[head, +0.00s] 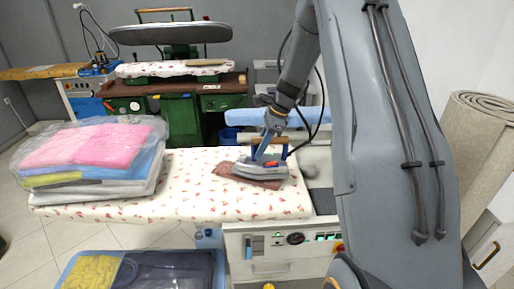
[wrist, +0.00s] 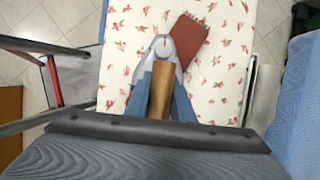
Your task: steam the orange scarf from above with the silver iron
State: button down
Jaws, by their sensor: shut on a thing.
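My gripper (head: 266,146) is shut on the wooden handle of the silver iron (head: 262,170); in the wrist view its blue-grey fingers flank that handle (wrist: 160,92). The iron's pointed nose (wrist: 162,46) shows beyond the handle. A reddish-brown fringed cloth (head: 232,175), the only scarf-like thing here, lies flat on the flowered ironing board (head: 150,205). It also shows in the wrist view (wrist: 189,38), beside and beyond the nose. The iron is over part of the cloth and hides it. I cannot tell whether the iron touches it.
Bagged folded clothes (head: 85,155) lie on the board's left end. A blue bin (head: 140,270) with yellow and dark cloth stands in front. A control panel (head: 290,240) is under the board's right end. A green pressing machine (head: 185,110) stands behind; a rolled carpet (head: 475,150) is at right.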

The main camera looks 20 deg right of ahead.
aim_at(275, 138)
jog(key=shift+s+d+r+p, duration=0.2)
jog(key=shift+s+d+p, duration=0.4)
jog(key=shift+s+d, duration=1.3)
jog(key=shift+w+d+r+p, duration=0.1)
jog(key=shift+r+p, duration=0.1)
jog(key=shift+r, duration=1.1)
jog(key=shift+w+r+p, duration=0.1)
jog(key=shift+r+p, duration=0.1)
jog(key=shift+r, duration=1.05)
